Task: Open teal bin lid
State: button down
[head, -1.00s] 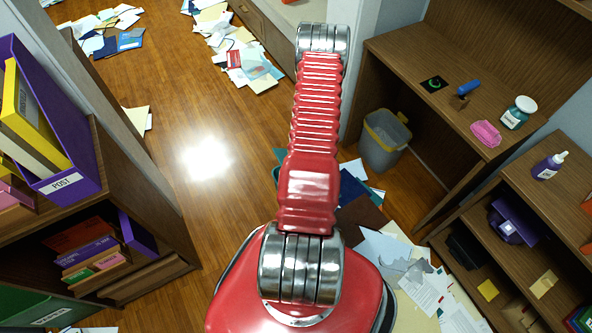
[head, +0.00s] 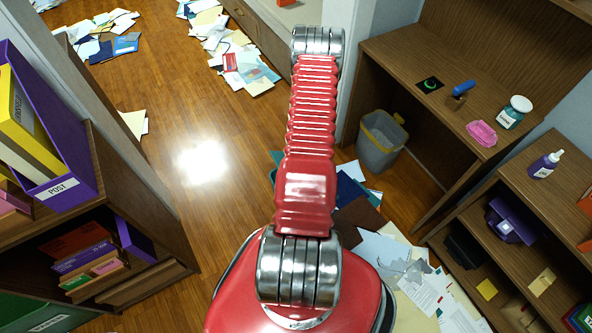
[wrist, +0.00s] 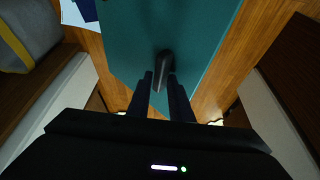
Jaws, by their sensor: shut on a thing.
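The teal bin's lid (wrist: 195,30) fills the upper middle of the wrist view as a flat teal panel. A dark handle (wrist: 164,62) stands on it near its lower end. My gripper (wrist: 162,76) has its two dark fingers on either side of this handle and is shut on it. In the head view only a small teal edge (head: 276,160) shows beside my red arm, which hides most of the bin. My gripper is hidden there behind the arm. The bin's inside is not visible.
A grey bin with a yellow rim (head: 382,142) stands under the desk (head: 400,55) at right. Papers (head: 405,265) lie on the floor at right, and more (head: 225,45) at the back. A shelf (head: 140,200) stands at left. The wooden floor (head: 170,120) left of my arm is mostly clear.

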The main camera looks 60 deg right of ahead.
jog(key=shift+d, duration=0.1)
jog(key=c, duration=2)
grip_release()
jog(key=shift+c, duration=0.2)
jog(key=shift+r, duration=0.15)
jog(key=s+d+r, duration=0.3)
jog(key=s+r, duration=0.6)
jog(key=r, duration=0.2)
jog(key=shift+s+d+r, duration=0.2)
jog(key=shift+s+r, duration=0.2)
jog(key=v, duration=1.3)
jog(key=shift+s+r, duration=0.2)
jog(key=shift+r, duration=0.1)
jog(key=shift+a, duration=0.1)
jog(key=shift+c, duration=0.3)
